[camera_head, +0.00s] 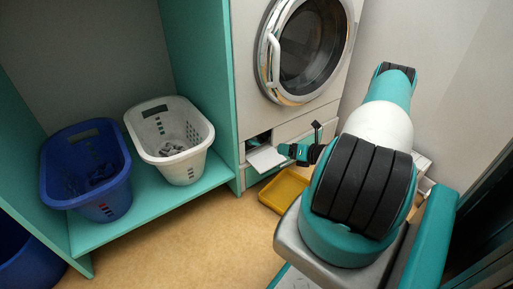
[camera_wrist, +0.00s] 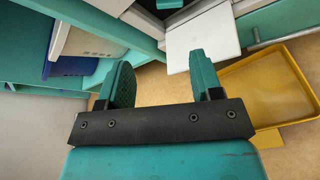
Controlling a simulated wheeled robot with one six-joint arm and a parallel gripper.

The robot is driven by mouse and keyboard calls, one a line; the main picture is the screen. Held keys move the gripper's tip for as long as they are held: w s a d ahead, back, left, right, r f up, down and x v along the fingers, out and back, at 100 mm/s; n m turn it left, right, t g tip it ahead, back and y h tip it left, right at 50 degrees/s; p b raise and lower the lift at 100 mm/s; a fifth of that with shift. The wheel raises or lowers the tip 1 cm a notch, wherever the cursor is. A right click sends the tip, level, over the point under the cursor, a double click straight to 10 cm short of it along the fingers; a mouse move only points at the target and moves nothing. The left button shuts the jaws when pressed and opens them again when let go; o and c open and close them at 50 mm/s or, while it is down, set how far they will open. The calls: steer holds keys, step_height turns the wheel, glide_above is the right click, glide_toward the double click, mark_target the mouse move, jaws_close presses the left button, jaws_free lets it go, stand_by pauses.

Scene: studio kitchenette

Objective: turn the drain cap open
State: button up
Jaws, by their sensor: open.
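The washer (camera_head: 335,105) has a small white flap (camera_head: 266,158) folded down below a dark opening (camera_head: 259,139) at its lower left front. The flap also shows in the wrist view (camera_wrist: 203,36), just beyond my fingers. The drain cap cannot be made out; the opening is dark in the head view and mostly cut off at the top of the wrist view. My gripper (camera_head: 287,150) is at the right edge of the flap. In the wrist view my gripper (camera_wrist: 161,68) is open, with nothing between its fingers.
A yellow tray (camera_head: 285,190) lies on the floor below the flap, at the right in the wrist view (camera_wrist: 255,88). A blue basket (camera_head: 112,206) and a white basket (camera_head: 184,171) stand on the teal shelf (camera_head: 130,223) at left. The washer's round door (camera_head: 273,62) is above the opening.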

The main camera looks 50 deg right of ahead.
steer(key=f+m, duration=0.1)
steer(key=b, duration=0.8)
glide_toward(257, 144)
steer(key=shift+h, duration=0.3)
steer(key=x, duration=0.9)
steer(key=shift+w+a+f, duration=0.1)
steer(key=shift+w+a, duration=0.05)
steer(key=shift+a, duration=0.15)
steer(key=shift+w, duration=0.4)
steer(key=c, duration=0.6)
